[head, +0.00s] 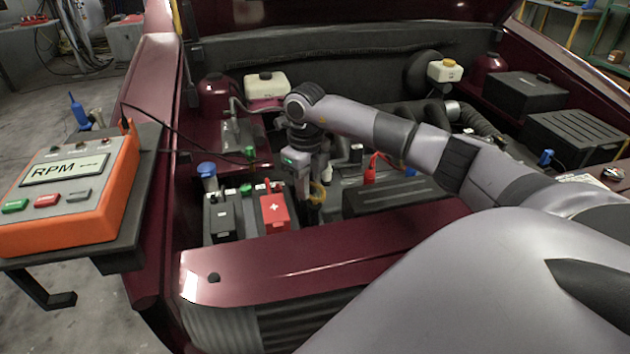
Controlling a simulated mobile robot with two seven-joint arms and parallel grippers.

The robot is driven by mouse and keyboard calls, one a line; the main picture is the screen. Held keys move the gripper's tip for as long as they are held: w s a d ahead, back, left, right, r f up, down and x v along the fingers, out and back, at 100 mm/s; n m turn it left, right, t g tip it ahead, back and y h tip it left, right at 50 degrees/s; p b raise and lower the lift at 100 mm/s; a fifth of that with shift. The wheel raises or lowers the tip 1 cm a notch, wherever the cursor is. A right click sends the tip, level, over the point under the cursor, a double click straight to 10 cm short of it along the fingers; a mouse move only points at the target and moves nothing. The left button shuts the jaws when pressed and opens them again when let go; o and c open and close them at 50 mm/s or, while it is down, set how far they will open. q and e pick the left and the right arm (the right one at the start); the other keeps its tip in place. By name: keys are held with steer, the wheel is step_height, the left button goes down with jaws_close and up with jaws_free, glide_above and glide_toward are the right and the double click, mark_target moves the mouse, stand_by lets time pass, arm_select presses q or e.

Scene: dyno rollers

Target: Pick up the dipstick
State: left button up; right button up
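The dipstick's shaft is hidden. My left gripper is not in view.
A battery with a red cover (273,211) stands left of the gripper. The maroon front panel (330,250) lies nearer me. An orange RPM meter (70,190) sits on a side shelf at left. A black engine cover (395,196) lies to the right.

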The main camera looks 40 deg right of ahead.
jaws_close()
steer(key=shift+r, duration=0.1)
